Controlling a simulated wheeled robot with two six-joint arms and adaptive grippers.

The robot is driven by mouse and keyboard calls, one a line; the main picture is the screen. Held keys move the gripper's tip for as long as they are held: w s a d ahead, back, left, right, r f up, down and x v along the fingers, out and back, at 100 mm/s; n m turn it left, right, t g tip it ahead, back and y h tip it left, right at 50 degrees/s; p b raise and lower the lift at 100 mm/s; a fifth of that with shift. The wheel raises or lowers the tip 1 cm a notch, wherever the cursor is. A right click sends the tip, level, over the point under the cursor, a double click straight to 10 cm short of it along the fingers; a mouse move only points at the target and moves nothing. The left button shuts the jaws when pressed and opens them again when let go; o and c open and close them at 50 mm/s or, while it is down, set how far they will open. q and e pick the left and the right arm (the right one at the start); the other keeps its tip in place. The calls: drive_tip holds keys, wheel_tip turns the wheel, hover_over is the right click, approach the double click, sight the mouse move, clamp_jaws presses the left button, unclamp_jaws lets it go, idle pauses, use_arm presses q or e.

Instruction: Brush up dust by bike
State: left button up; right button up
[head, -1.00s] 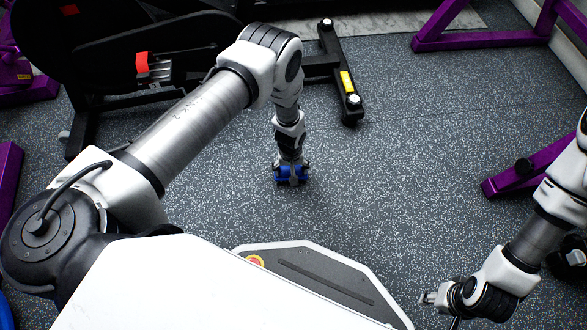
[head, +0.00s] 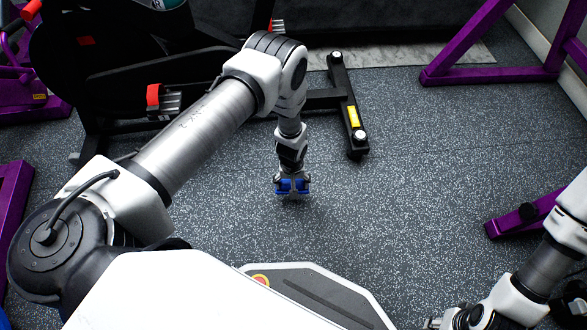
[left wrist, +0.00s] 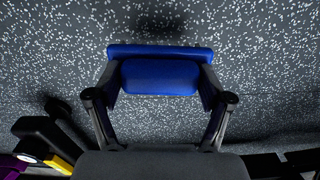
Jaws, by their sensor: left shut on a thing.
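My left gripper (head: 292,187) is shut on a blue brush (left wrist: 160,76) and points down over the speckled floor. In the left wrist view the brush's blue body lies across between the two fingers; no bristles can be made out. I cannot tell whether the brush touches the floor. The black exercise bike (head: 110,70) stands at the upper left, with its foot bar (head: 347,100) beyond and right of my left gripper. Dust cannot be told from the light flecks in the floor. My right gripper (head: 437,323) is at the bottom edge, partly cut off, its fingers unclear.
Purple frames stand at the upper right (head: 489,40), at the right (head: 518,215) and at the left (head: 14,200). A pale strip (head: 425,66) runs along the back. The dark floor (head: 420,175) right of my left gripper is clear.

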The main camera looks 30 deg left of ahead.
use_arm(q)
drive_tip(key=shift+r+p, duration=1.15)
drive_tip(key=shift+r, duration=0.65)
